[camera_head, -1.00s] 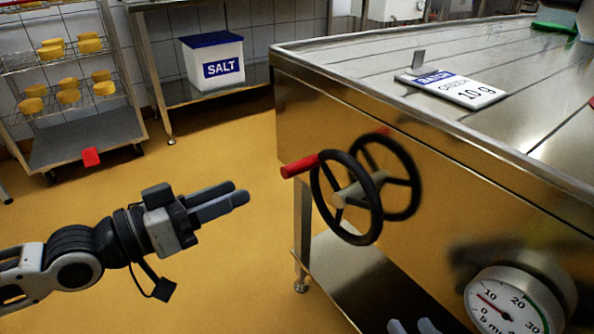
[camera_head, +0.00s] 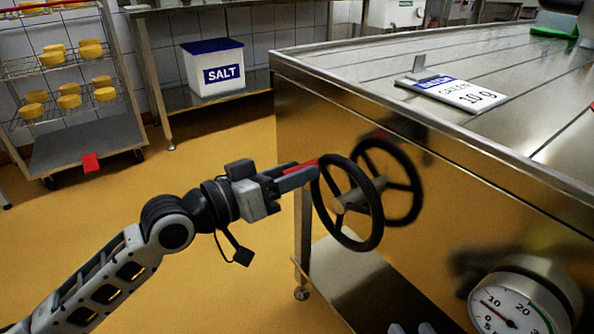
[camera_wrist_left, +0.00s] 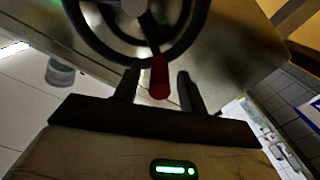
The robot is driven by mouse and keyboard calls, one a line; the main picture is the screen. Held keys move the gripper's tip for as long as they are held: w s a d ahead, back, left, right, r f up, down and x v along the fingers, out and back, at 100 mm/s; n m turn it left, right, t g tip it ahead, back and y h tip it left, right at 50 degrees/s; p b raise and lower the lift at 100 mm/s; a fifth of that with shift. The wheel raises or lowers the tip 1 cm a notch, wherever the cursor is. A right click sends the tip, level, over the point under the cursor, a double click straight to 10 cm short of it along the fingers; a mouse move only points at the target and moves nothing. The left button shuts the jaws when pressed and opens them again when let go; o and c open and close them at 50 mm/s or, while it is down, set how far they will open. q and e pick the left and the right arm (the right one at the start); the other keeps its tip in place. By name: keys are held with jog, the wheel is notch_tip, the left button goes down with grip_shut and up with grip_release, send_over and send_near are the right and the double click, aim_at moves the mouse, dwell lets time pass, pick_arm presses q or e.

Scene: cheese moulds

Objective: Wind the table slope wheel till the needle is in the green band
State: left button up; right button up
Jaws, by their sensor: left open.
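The black slope wheel (camera_head: 376,218) stands on the side of the steel table (camera_head: 470,215), with its reflection behind it. Its red handle (camera_head: 307,167) sticks out toward my left gripper (camera_head: 298,174). In the left wrist view the red handle (camera_wrist_left: 159,78) lies between the two open fingers of the gripper (camera_wrist_left: 157,92), with gaps on both sides. The round gauge (camera_head: 507,308) at lower right has a red needle near 10. A strip of green band shows at the gauge's right side, and the gauge's bottom is cut off. Grey tips at the bottom edge may be my right gripper (camera_head: 412,328).
A batch sign (camera_head: 452,92) lies on the table top. A salt box (camera_head: 214,70) and a rack with yellow cheeses (camera_head: 70,100) stand at the back left.

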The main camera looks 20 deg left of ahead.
pick_arm(q)
jog(key=shift+w+d, duration=0.35)
grip_shut()
jog(key=shift+f, duration=0.1)
